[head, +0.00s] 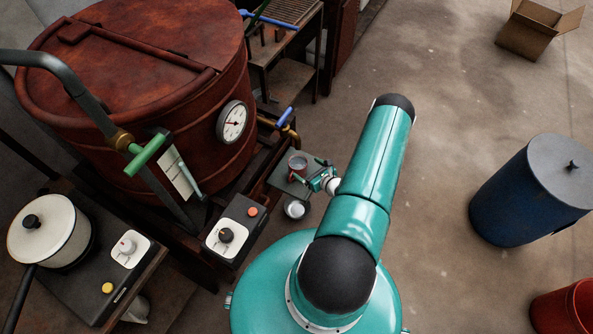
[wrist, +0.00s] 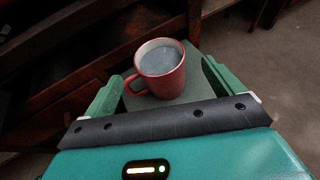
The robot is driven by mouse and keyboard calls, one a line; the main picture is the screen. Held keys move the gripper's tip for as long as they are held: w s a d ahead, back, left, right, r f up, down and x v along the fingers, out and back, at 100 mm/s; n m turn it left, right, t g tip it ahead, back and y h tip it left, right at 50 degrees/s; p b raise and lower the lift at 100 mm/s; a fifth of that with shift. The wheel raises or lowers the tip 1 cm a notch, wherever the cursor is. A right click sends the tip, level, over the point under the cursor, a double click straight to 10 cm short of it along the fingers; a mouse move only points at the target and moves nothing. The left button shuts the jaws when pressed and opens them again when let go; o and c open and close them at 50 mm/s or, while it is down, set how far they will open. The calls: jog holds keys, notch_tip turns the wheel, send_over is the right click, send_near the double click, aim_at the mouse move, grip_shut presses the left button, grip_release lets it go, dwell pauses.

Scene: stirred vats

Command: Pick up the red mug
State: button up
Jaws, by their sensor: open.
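The red mug (wrist: 163,76) stands upright on a small grey-green surface (wrist: 185,101) in the wrist view, with a greyish liquid inside and its handle toward the lower left. It also shows small in the head view (head: 298,163), beside the big red vat. My gripper (wrist: 158,85) is open, with one green finger on each side of the mug. The left finger is close to the handle; I cannot tell if it touches. In the head view my gripper (head: 316,174) is small at the end of the teal arm, by the mug.
The large red vat (head: 140,100) with a gauge stands left. A control box (head: 234,230), a small pale bowl (head: 295,209) and a white pot (head: 45,232) are near. A blue drum (head: 530,195) stands right, a cardboard box (head: 535,30) at the back. The floor between is clear.

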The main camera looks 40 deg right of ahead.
aim_at(293, 158)
jog(key=x, duration=0.7)
jog(key=shift+a+r, duration=0.1)
jog(key=shift+r, duration=0.05)
jog(key=c, duration=1.9)
jog(key=shift+r, duration=0.15)
